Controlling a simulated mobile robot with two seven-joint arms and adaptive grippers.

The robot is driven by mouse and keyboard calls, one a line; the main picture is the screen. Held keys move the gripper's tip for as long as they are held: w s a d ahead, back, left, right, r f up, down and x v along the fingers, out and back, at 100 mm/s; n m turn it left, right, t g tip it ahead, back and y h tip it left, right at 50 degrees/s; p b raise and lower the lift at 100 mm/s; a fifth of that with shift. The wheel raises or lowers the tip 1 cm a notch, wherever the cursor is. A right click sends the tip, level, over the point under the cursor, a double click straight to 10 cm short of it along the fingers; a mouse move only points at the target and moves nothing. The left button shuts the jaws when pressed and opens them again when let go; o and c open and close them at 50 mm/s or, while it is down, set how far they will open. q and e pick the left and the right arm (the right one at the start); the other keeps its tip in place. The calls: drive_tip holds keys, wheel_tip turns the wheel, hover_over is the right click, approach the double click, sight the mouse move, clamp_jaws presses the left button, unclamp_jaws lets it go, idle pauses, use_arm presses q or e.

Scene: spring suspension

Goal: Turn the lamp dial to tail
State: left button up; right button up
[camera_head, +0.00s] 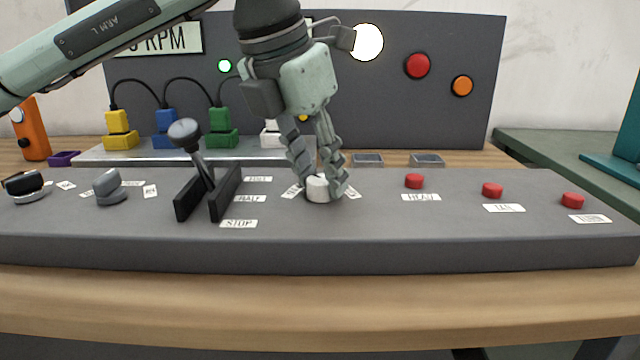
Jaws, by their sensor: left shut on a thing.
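A small white dial (317,188) sits on the grey console (400,245), right of the black lever. White labels lie around it, partly hidden by the fingers and too small to read. My left gripper (319,190) reaches down from above and is shut on this dial. Farther right are three red buttons: one (414,181) by a label like "HEAD", one (492,190) by a label like "TAIL", and one (573,200) by an unclear label. On the back panel (440,130) a large round lamp (365,43) glows white; a red lamp (417,66) and an orange lamp (462,86) show beside it. My right gripper is not in view.
A lever (186,136) stands between black guides left of the gripper, near a "STOP" label (238,224). Two more knobs (109,187) (24,187) are at the left. Coloured plugs (120,130) with cables stand behind. The console's right front is clear.

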use_arm(q)
drive_tip(key=shift+m+g+h, duration=0.3)
drive_tip(key=shift+m, duration=1.1)
drive_tip(key=shift+m+g, duration=0.3)
drive_tip(key=shift+m, duration=0.2)
drive_tip(key=m, duration=0.2)
drive_tip(key=m+g+h+p, duration=0.1)
drive_tip(key=m, duration=0.1)
drive_tip(key=shift+w+r+g, duration=0.1)
drive_tip(key=shift+w+g, duration=0.05)
drive_tip(key=shift+g, duration=0.15)
drive_tip(key=shift+m+g+p, duration=0.7)
drive_tip(key=shift+m, duration=1.1)
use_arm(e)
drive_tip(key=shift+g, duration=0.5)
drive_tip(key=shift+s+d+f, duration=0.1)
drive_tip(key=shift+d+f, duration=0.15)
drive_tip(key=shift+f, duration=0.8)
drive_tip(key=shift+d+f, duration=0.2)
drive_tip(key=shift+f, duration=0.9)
use_arm(q)
drive_tip(key=o, duration=1.2)
drive_tip(key=shift+c, duration=0.2)
drive_tip(key=shift+a, duration=0.1)
